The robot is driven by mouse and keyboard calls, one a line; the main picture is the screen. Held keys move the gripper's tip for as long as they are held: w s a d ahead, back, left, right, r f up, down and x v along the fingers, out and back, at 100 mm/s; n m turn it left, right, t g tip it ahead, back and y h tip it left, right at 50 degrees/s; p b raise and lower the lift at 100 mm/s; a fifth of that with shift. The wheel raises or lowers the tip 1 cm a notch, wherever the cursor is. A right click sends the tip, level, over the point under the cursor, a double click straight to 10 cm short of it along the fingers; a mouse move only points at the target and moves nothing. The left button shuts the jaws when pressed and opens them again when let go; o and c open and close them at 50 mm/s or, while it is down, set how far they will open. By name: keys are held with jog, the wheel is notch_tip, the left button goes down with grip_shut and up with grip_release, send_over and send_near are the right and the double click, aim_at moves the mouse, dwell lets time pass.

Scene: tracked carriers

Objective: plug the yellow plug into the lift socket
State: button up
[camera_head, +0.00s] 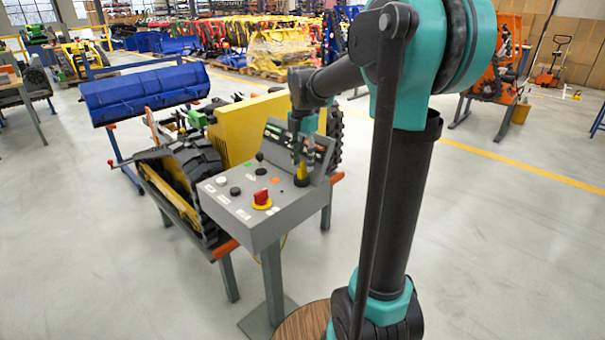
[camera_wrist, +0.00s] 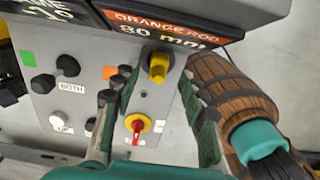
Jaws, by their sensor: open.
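The yellow plug (camera_wrist: 158,66) stands in a round black socket (camera_wrist: 146,52) at the upper edge of the grey console panel in the wrist view. I cannot read a lift label by this socket, nor tell how deep the plug sits. In the head view the yellow plug (camera_head: 302,171) stands upright at the panel's right corner, just below my gripper (camera_head: 304,152). In the wrist view my gripper (camera_wrist: 156,78) is open, with one finger on each side of the plug and gaps between. Nothing is held.
The grey console (camera_head: 235,215) carries a red knob on a yellow ring (camera_head: 262,199) and several black knobs. A sign (camera_wrist: 165,25) reading "ORANGE ROD 80 mm" rises behind the plug. A tracked carrier (camera_head: 180,170) stands close on the left. Open floor (camera_head: 500,240) lies right.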

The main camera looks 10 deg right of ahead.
aim_at(303, 167)
jog(key=shift+w+f, duration=0.1)
jog(key=shift+f, duration=1.9)
jog(key=shift+c, duration=0.5)
grip_shut()
